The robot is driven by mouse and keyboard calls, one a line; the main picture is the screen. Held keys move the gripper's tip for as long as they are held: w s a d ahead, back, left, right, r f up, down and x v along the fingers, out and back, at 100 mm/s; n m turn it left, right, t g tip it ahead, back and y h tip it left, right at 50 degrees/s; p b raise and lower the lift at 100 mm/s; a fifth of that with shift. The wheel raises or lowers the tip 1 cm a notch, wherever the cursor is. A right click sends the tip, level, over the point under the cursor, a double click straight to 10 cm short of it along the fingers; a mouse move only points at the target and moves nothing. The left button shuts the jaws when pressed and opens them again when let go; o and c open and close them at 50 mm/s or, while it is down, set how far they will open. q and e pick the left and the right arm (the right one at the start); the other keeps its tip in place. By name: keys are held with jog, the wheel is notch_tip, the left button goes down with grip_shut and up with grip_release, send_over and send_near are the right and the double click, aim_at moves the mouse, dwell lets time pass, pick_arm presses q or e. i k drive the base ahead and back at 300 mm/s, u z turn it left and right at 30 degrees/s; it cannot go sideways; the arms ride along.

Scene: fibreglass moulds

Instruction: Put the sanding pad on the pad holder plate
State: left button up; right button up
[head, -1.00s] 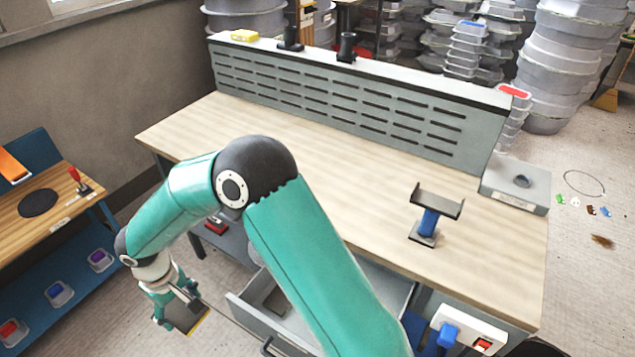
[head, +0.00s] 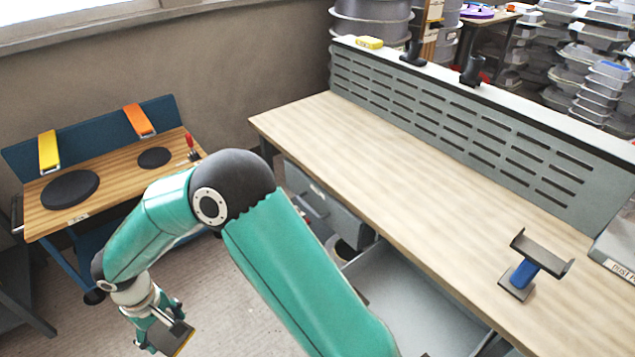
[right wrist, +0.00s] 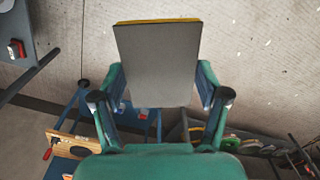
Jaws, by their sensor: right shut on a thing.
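My right gripper (head: 163,326) is low at the left in the head view, over the floor between the bench and a wooden-topped cart. It is shut on a flat grey rectangular sanding pad (head: 181,342) with a yellow edge. In the right wrist view the pad (right wrist: 158,66) stands out between the fingers of the gripper (right wrist: 160,88), clear of any surface. Two dark round plates, a large one (head: 70,189) and a small one (head: 155,157), lie on the cart top. I cannot tell whether either is the pad holder plate. My left gripper is not in view.
The cart (head: 112,183) has a blue back panel with a yellow (head: 48,151) and an orange strip (head: 138,120), and a red-handled tool (head: 191,146). The long bench (head: 400,170) is mostly clear, with a blue-post stand (head: 524,272). An open drawer (head: 400,290) juts out below it.

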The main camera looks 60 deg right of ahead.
aim_at(541, 254)
jog(key=z, duration=0.1)
jog(key=k, duration=1.3)
jog(key=z, duration=3.3)
jog(key=k, duration=0.1)
jog(key=u, duration=1.85)
